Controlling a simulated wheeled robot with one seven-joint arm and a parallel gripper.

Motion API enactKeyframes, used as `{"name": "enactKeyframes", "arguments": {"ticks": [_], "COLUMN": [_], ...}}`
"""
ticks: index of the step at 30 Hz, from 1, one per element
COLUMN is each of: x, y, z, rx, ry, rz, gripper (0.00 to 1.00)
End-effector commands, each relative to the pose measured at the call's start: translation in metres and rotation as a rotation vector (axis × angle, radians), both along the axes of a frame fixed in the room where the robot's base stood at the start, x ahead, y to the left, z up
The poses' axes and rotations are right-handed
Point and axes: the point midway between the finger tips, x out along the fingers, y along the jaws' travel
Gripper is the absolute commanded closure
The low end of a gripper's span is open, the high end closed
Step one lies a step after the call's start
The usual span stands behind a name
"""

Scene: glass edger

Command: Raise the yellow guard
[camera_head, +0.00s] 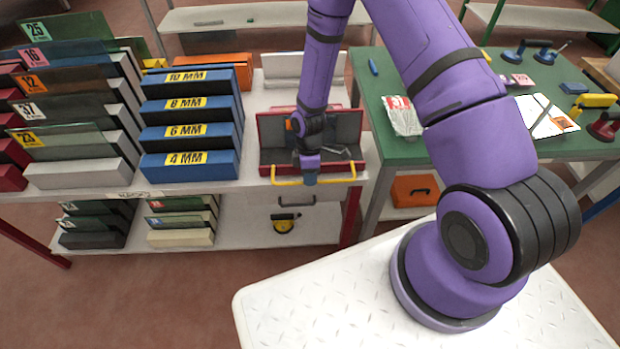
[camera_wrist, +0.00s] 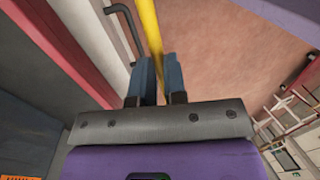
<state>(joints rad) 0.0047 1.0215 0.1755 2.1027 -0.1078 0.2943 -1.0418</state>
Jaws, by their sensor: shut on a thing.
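The yellow guard (camera_head: 340,181) shows as a thin yellow bar across the front of a red-framed grey box on the white bench. It sits low, at the box's front edge. My gripper (camera_head: 310,180) points down onto the middle of the bar and is shut on it. In the wrist view, the yellow bar (camera_wrist: 149,28) runs between the two blue fingers (camera_wrist: 158,76). My fingers hide a short part of the bar.
The red-framed box (camera_head: 346,130) holds grey metal tools. A blue rack (camera_head: 190,140) with yellow thickness labels stands to its left. A green table (camera_head: 450,150) with a white-and-red packet (camera_head: 402,116) stands to the right. A grey handle (camera_head: 296,202) is below the guard.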

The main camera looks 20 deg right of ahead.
Motion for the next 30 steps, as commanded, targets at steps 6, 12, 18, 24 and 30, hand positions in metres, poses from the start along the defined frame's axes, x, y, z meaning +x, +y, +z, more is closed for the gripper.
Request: {"name": "enactKeyframes", "arguments": {"ticks": [6, 12, 18, 24, 30], "x": [0.007, 0.015, 0.024, 0.036, 0.051], "y": [-0.004, -0.006, -0.008, -0.012, -0.017], "z": [0.012, 0.024, 0.035, 0.043, 0.049], "rx": [0.053, 0.108, 0.139, 0.137, 0.136], "ry": [0.156, 0.322, 0.424, 0.418, 0.412], "rz": [-0.006, -0.004, -0.002, -0.002, -0.003], "gripper": [1.00, 1.00, 1.00, 1.00, 1.00]}}
